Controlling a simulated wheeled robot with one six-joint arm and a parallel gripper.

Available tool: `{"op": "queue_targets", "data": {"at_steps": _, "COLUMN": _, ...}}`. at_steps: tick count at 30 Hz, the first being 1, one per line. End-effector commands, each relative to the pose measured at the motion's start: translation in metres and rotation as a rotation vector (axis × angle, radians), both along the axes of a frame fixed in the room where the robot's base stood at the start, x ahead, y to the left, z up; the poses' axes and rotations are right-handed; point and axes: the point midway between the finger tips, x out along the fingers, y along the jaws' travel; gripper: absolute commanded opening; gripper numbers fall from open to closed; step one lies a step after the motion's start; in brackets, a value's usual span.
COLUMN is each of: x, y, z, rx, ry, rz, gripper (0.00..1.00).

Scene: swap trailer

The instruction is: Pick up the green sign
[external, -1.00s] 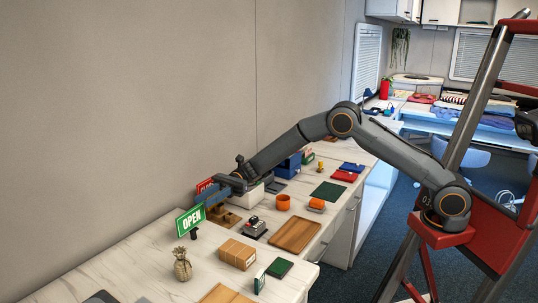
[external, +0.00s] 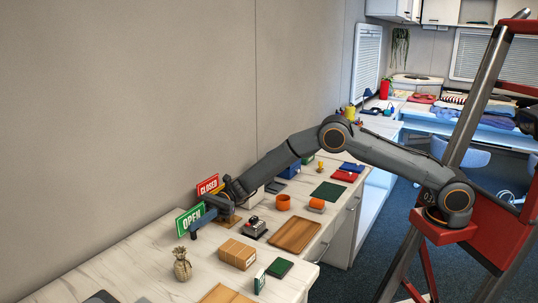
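The green sign (external: 188,221), lettered "OPEN" in white, stands upright on the counter near the wall. Its right edge is close to my gripper (external: 203,217), whose dark fingers point left toward the sign's right side and lower part. From this angle I cannot tell whether the fingers touch the sign or how far apart they are. The sign's base is partly hidden by the gripper.
A red "CLOSED" sign (external: 208,187) stands just behind my gripper. A pineapple figure (external: 182,264) is in front of the green sign, and a wooden box (external: 237,254) to its right. A wooden tray (external: 295,235) lies farther right. The counter left of the sign is clear.

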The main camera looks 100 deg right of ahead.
Motion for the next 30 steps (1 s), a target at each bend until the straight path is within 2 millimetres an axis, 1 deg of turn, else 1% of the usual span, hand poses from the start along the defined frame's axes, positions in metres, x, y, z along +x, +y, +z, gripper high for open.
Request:
{"op": "queue_targets", "data": {"at_steps": 5, "x": 0.001, "y": 0.001, "z": 0.000, "rx": 0.000, "ry": 0.000, "rz": 0.000, "gripper": 0.27}}
{"op": "queue_targets", "data": {"at_steps": 6, "x": 0.001, "y": 0.001, "z": 0.000, "rx": 0.000, "ry": 0.000, "rz": 0.000, "gripper": 0.25}}
{"op": "queue_targets", "data": {"at_steps": 10, "x": 0.001, "y": 0.000, "z": 0.000, "rx": 0.000, "ry": 0.000, "rz": 0.000, "gripper": 0.03}}
{"op": "queue_targets", "data": {"at_steps": 11, "x": 0.001, "y": 0.000, "z": 0.000, "rx": 0.000, "ry": 0.000, "rz": 0.000, "gripper": 0.00}}
{"op": "queue_targets", "data": {"at_steps": 20, "x": 0.001, "y": 0.000, "z": 0.001, "rx": 0.000, "ry": -0.001, "rz": 0.000, "gripper": 0.00}}
{"op": "queue_targets", "data": {"at_steps": 23, "x": 0.001, "y": 0.000, "z": 0.005, "rx": -0.001, "ry": -0.002, "rz": 0.000, "gripper": 0.00}}
{"op": "queue_targets", "data": {"at_steps": 26, "x": 0.001, "y": 0.000, "z": 0.018, "rx": -0.001, "ry": -0.004, "rz": 0.000, "gripper": 0.00}}
{"op": "queue_targets", "data": {"at_steps": 30, "x": 0.001, "y": 0.000, "z": 0.045, "rx": -0.002, "ry": -0.005, "rz": -0.001, "gripper": 0.00}}
